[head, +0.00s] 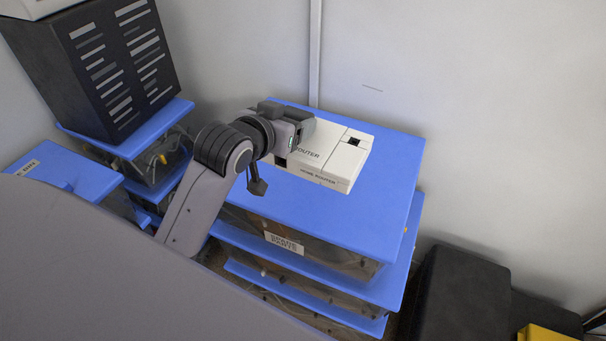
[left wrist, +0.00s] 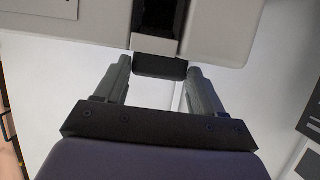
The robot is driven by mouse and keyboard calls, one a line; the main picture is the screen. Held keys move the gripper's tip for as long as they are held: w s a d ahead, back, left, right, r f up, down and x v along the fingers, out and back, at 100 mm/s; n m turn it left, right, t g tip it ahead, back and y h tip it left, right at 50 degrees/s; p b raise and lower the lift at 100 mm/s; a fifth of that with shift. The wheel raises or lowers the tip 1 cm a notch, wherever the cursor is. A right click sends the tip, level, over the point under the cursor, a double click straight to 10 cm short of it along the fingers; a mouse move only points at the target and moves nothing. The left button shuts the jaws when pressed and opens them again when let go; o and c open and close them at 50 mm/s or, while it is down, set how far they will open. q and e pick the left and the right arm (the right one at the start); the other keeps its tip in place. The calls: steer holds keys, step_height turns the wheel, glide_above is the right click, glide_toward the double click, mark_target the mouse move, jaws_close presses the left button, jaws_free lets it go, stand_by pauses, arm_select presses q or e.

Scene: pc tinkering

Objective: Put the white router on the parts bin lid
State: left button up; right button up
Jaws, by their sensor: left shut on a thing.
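The white router (head: 335,158) is a flat white box with dark lettering, over the blue parts bin lid (head: 375,215) in the head view. I cannot tell whether it touches the lid. My left gripper (head: 300,124) is at the router's left end, shut on it and hiding part of that end. In the left wrist view the router (left wrist: 228,30) fills the top, with a dark recess in its middle. The left gripper's fingers (left wrist: 158,76) reach up to it there. My right gripper is not in view.
The blue lid tops a stack of clear bins with a label (head: 284,243). A black slotted case (head: 105,65) stands on another blue-lidded bin at the left. A dark box (head: 460,295) stands at lower right. A pale wall (head: 490,110) is behind. The lid's front and right are clear.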

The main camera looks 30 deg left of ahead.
arm_select(q)
steer(key=w+a+r, duration=0.4)
steer(key=a+r, duration=0.1)
steer(key=r, duration=0.1)
steer(key=shift+n+y, duration=0.3)
steer(key=f, duration=0.6)
steer(key=f+b, duration=0.1)
steer(key=f, duration=1.2)
steer(key=shift+w+f, duration=0.25)
steer(key=shift+f, duration=0.15)
steer(key=shift+f+b, duration=0.1)
steer(key=shift+b, duration=0.2)
steer(key=o, duration=1.3)
steer(key=shift+f, duration=0.1)
